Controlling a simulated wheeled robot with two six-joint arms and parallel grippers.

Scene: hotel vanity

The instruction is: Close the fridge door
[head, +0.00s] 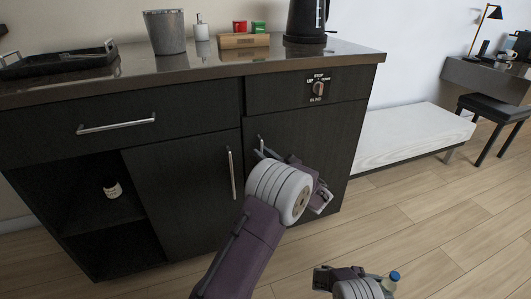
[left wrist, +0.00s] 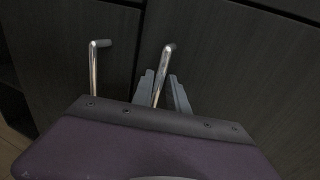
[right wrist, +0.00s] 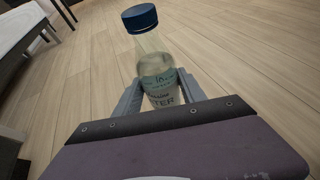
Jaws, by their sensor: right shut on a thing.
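The fridge door appears to be the dark right-hand cabinet door (head: 330,135). It looks flush or nearly flush with the cabinet front; a small gap cannot be told. Its metal handle (left wrist: 164,62) is upright near the door's left edge, and its top shows in the head view (head: 262,146). My left gripper (left wrist: 162,82) is at this handle, with one finger on each side and the fingers apart. In the head view my left wrist hides the lower door. My right gripper (right wrist: 160,92) is shut on a water bottle (right wrist: 157,65) with a blue cap, held above the floor.
The neighbouring door (head: 185,185) has its own upright handle (head: 232,174) close to the left gripper. An open shelf with a small bottle (head: 112,189) is at left. A kettle (head: 306,20) and an ice bucket (head: 165,32) stand on the counter. A white bench (head: 410,132) is at right.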

